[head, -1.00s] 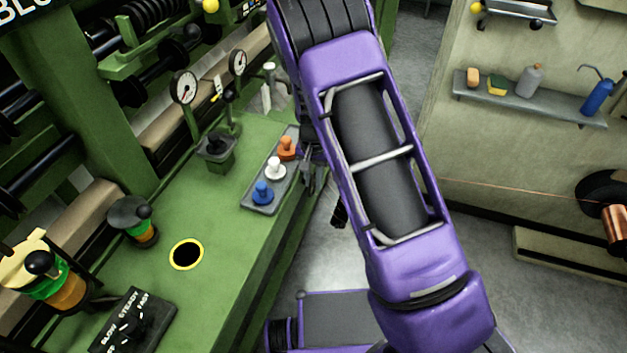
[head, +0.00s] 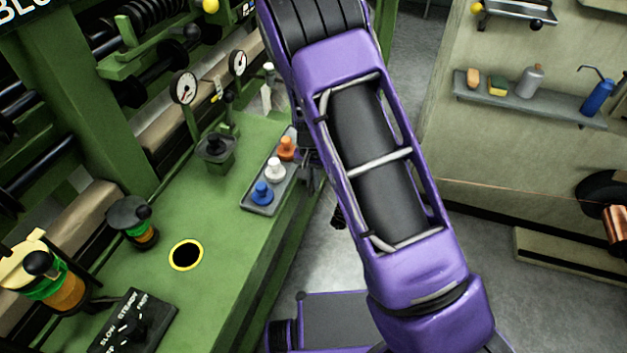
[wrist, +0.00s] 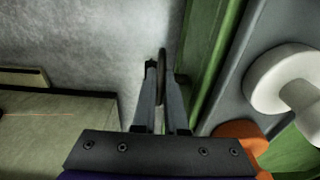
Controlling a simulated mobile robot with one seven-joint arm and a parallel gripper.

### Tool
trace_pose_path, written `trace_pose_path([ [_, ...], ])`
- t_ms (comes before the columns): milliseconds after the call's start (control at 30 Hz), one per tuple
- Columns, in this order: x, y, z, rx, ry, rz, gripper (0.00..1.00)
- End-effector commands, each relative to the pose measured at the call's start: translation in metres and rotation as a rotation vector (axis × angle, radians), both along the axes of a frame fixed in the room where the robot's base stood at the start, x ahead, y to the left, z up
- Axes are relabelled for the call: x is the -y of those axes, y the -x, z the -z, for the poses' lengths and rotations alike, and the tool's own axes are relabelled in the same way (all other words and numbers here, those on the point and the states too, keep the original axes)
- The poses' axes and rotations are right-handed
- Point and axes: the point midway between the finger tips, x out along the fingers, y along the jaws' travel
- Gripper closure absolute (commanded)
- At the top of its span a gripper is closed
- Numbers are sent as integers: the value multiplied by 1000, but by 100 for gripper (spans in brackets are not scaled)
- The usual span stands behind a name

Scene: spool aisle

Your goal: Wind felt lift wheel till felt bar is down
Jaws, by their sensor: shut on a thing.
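In the wrist view a thin dark wheel (wrist: 163,64), seen nearly edge-on, stands beside the green machine edge; I take it for the felt lift wheel. My gripper (wrist: 157,78) is shut on its rim, with a finger on each side. In the head view my gripper (head: 308,172) is mostly hidden behind my purple arm, by the bench's right edge, and I cannot make out the wheel there. A long beige padded bar (head: 172,131) runs along the machine behind the bench and may be the felt bar. I cannot tell whether it is up or down.
A grey tray (head: 258,207) with orange, white and blue knobs sits close beside my gripper. Two dial gauges (head: 184,87) and a yellow-ringed hole (head: 186,254) are on the green bench. A wall shelf (head: 530,101) is at right. Grey floor between is open.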

Motion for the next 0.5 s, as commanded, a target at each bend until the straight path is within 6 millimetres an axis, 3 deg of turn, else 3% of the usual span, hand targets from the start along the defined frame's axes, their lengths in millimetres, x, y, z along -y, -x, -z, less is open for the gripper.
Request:
trace_pose_path([
  [500, -4, 7, 2, 319, 132, -6, 100],
])
